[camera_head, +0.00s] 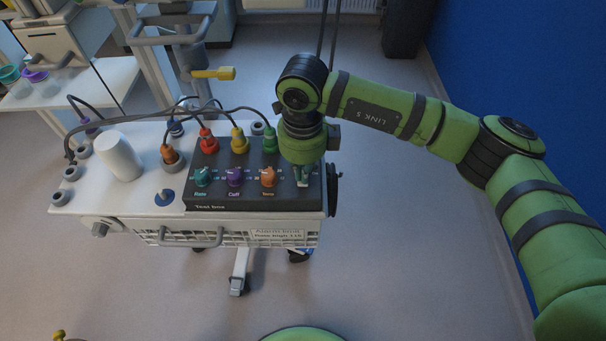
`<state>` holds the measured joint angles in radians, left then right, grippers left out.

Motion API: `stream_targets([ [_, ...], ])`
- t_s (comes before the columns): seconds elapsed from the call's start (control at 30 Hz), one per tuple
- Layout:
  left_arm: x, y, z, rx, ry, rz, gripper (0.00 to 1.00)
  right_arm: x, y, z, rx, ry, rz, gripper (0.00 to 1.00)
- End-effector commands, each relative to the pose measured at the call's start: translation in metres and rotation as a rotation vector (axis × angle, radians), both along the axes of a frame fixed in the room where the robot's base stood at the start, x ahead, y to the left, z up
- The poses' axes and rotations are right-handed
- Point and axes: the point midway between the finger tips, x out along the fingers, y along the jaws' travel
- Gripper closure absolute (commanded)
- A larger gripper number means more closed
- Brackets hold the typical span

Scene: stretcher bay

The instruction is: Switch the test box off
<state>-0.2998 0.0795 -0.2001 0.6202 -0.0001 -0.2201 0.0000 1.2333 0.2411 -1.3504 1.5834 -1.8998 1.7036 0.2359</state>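The test box (237,205) is a dark box with the label "Test box" on its front edge. It sits on the right part of a white cart top. Its face carries a teal knob (202,176), a purple knob (234,176) and an orange knob (267,176). My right gripper (303,180) points down over the right end of the box face, right of the orange knob. It hides that part of the panel, so I cannot tell whether it touches a control or how its fingers stand. My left gripper is not in view.
Coloured plugs, including a red one (208,142) and a yellow one (239,142), stand at the box's back edge with dark cables. A white cylinder (118,157) stands left on the cart (140,195). A blue wall (520,90) is at the right.

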Motion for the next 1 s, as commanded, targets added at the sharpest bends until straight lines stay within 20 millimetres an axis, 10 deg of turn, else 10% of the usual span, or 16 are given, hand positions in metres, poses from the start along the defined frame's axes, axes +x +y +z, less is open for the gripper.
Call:
stream_targets([
  [1.0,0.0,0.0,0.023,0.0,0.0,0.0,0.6,0.0,0.0,0.059,0.0,0.0,-0.001,1.0],
])
